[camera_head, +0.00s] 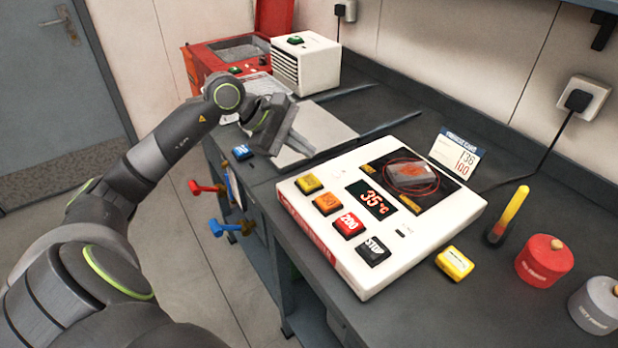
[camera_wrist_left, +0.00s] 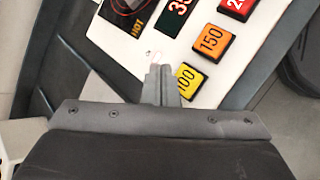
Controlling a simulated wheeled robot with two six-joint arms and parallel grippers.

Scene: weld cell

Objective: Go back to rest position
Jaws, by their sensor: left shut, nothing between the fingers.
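My left arm comes in from the left in the head view. Its left gripper (camera_head: 302,146) is shut and empty, above the counter just behind the white hot plate unit (camera_head: 408,258). The left gripper also shows in the left wrist view (camera_wrist_left: 157,72), fingers together, with the unit's panel (camera_wrist_left: 118,42) and its yellow button (camera_wrist_left: 187,78) beyond them. I cannot tell how high the fingers are above the surface. My right gripper is in neither view.
The dark counter (camera_head: 533,203) holds a yellow block (camera_head: 454,263), a red pot (camera_head: 543,261), a grey pot (camera_head: 597,306) and a card (camera_head: 457,152). Red (camera_head: 205,188) and blue (camera_head: 230,228) handles stick out at its front. A red machine (camera_head: 225,55) and white box (camera_head: 306,64) stand behind.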

